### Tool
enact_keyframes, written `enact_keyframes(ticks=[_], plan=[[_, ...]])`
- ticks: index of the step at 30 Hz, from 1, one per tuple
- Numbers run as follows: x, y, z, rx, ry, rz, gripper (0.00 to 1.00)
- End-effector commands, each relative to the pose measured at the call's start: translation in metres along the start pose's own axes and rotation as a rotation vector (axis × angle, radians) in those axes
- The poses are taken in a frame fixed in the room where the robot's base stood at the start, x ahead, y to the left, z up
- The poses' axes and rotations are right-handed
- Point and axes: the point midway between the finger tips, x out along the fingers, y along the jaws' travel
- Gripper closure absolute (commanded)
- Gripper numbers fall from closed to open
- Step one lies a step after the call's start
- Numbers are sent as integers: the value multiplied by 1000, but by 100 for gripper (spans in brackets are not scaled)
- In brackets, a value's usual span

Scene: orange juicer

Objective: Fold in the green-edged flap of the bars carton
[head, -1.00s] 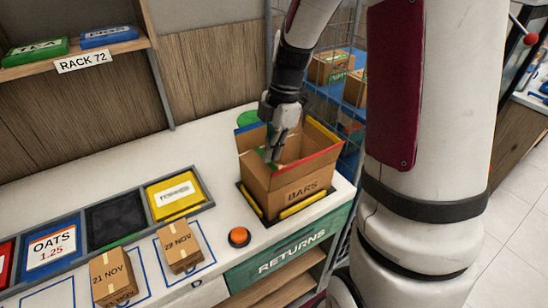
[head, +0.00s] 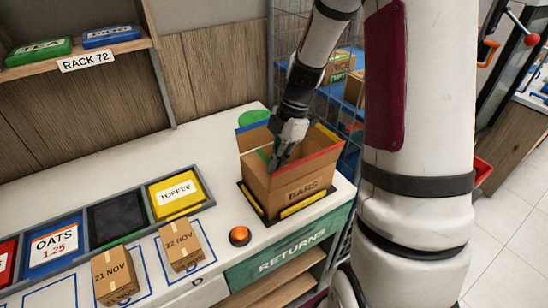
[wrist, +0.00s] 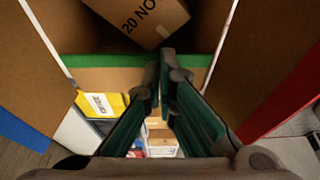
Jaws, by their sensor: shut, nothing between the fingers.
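The bars carton (head: 290,196) stands at the right end of the white counter with its top open. Red, yellow and blue edges mark its other upright flaps. The green-edged flap (head: 264,156) is on the left side and seems tilted inward. In the wrist view its green edge (wrist: 100,61) runs across the middle, with bare cardboard below it. My gripper (head: 276,166) is shut and empty, pointing down into the carton's opening beside this flap. In the wrist view its fingertips (wrist: 161,62) overlap the green edge; contact is unclear. A small dated box (wrist: 140,18) lies inside the carton.
An orange button (head: 239,236) and two dated boxes (head: 181,246) (head: 114,275) stand left of the carton. A yellow toffee bin (head: 175,196) is behind them. A wire cage (head: 345,40) stands behind the carton. The counter's back left is clear.

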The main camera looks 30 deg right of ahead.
Motion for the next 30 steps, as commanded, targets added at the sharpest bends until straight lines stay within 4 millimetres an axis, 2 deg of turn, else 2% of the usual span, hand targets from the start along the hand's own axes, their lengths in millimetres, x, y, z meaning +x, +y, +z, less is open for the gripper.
enact_keyframes(ticks=[16,30], plan=[[5,0,5,0,6,1,100],[-11,0,0,0,7,2,100]])
